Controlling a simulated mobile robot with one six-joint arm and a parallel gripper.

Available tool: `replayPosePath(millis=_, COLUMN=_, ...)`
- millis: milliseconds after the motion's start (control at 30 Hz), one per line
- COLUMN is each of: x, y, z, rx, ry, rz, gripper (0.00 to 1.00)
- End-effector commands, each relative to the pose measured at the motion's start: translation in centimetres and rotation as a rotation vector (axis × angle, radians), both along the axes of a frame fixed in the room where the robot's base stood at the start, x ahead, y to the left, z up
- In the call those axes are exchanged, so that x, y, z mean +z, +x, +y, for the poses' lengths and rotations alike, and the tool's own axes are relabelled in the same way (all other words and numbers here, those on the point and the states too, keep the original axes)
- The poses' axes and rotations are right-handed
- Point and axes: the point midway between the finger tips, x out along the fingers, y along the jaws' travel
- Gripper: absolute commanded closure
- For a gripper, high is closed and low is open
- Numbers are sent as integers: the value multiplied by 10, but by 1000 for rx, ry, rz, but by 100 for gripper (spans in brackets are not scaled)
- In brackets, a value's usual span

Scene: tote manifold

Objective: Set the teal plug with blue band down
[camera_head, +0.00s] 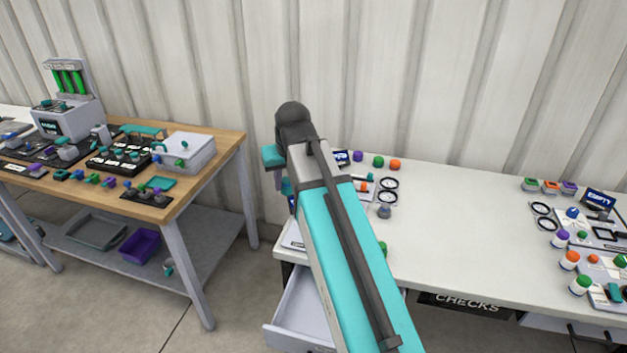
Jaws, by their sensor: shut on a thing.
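My gripper (279,176) hangs below my arm's wrist, above the left end of the white table, and is partly hidden by my forearm. It is shut on a small teal piece, the teal plug with blue band (287,187). The plug is mostly hidden by my arm, and its band is hard to make out. I cannot tell how far it is above the table top.
The white table (460,230) is clear across its middle. Black rings (388,190) and purple, green and orange knobs (378,161) stand at its left end. More parts and an EMPTY sign (598,199) are at right. An open drawer (303,312) juts out below. A wooden bench (215,160) stands left.

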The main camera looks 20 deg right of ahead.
Motion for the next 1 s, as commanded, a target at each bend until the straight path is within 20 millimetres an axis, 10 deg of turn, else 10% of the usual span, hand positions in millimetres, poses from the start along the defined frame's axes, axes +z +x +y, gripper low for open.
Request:
replayPosePath(millis=267, x=6, y=-1, z=30, rx=12, ry=1, rz=-5, gripper=99)
replayPosePath(millis=1000, x=6, y=-1, z=23, rx=3, ry=1, rz=-5, gripper=99)
